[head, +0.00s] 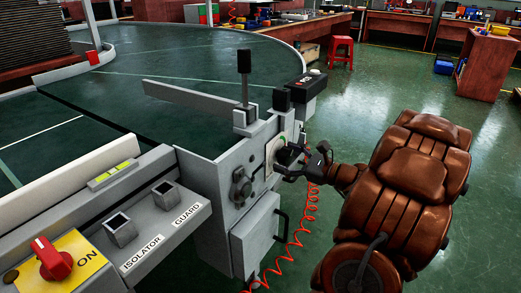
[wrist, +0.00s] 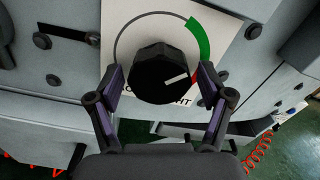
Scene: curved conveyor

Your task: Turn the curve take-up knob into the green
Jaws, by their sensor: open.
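The curve take-up knob (wrist: 155,74) is black and round with a white pointer line, set on a white dial plate (wrist: 222,25). The pointer aims right and slightly up in the wrist view, near the lower end of the green arc (wrist: 201,42). A small red mark sits below the green, partly hidden by a finger. My gripper (wrist: 162,82) is open, with one finger on each side of the knob; I cannot tell whether they touch it. In the head view, my gripper (head: 294,160) is at the plate (head: 273,155) on the machine's end face, and hides most of the knob.
A grey box with a handle (head: 256,235) projects below the plate. A black-topped button box (head: 306,85) and an upright lever (head: 244,75) stand above. A coiled red hose (head: 298,240) hangs beneath my arm. Open green floor lies to the right.

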